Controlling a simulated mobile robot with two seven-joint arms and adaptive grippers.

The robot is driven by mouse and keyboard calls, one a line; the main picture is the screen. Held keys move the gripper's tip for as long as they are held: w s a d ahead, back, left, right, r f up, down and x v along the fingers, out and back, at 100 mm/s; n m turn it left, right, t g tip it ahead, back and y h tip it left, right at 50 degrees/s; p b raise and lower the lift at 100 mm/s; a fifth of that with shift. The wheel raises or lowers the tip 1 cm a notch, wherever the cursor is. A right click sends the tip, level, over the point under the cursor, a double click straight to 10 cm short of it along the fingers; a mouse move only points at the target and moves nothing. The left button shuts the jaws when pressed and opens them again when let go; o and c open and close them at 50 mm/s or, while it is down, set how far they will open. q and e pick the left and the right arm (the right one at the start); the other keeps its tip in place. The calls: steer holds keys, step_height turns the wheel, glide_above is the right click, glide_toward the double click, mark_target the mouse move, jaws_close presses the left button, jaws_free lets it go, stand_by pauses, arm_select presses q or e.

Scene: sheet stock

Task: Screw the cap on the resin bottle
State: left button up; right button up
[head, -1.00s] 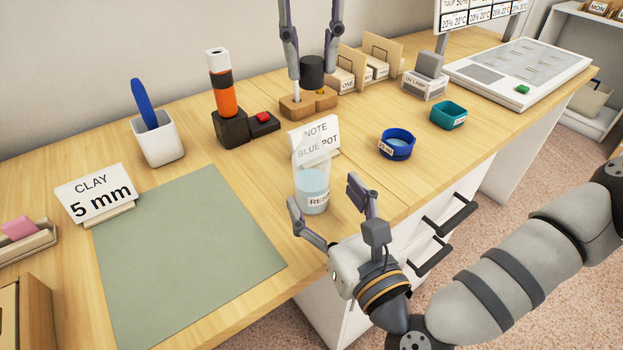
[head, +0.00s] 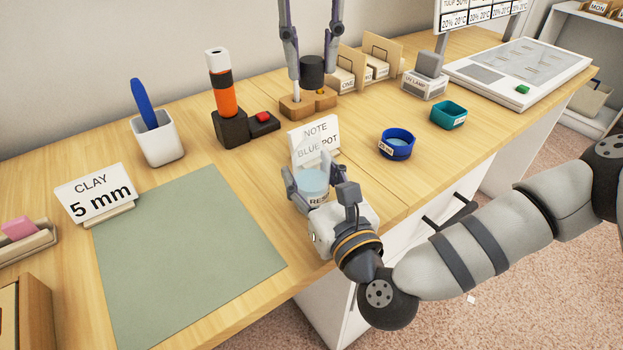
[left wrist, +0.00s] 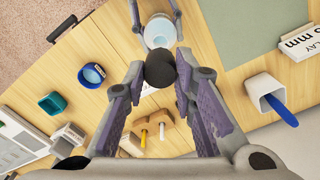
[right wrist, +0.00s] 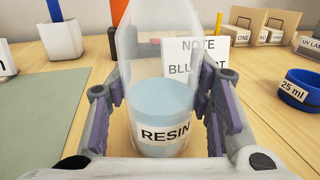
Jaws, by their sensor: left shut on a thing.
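The resin bottle (head: 314,182) is clear, holds pale blue liquid and stands upright near the table's front edge. Its RESIN label shows in the right wrist view (right wrist: 165,134). My right gripper (head: 319,187) is open, with one finger on each side of the bottle; a small gap seems to show at the right. The black cap (head: 311,70) is between the fingers of my left gripper (head: 312,78), which is shut on it, near a wooden block at the back. The cap also shows in the left wrist view (left wrist: 160,70), apart from the bottle.
A note card (head: 315,137) stands just behind the bottle. The wooden block (head: 298,105) holds a white and a yellow stick. A blue 25 ml ring-shaped dish (head: 397,143) and a teal tray (head: 448,115) lie to the right. A green mat (head: 185,260) is at the left.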

arm_select(q)
glide_above(312, 132)
steer(key=shift+f, duration=2.5)
steer(key=shift+f, duration=0.9)
steer(key=shift+f, duration=0.55)
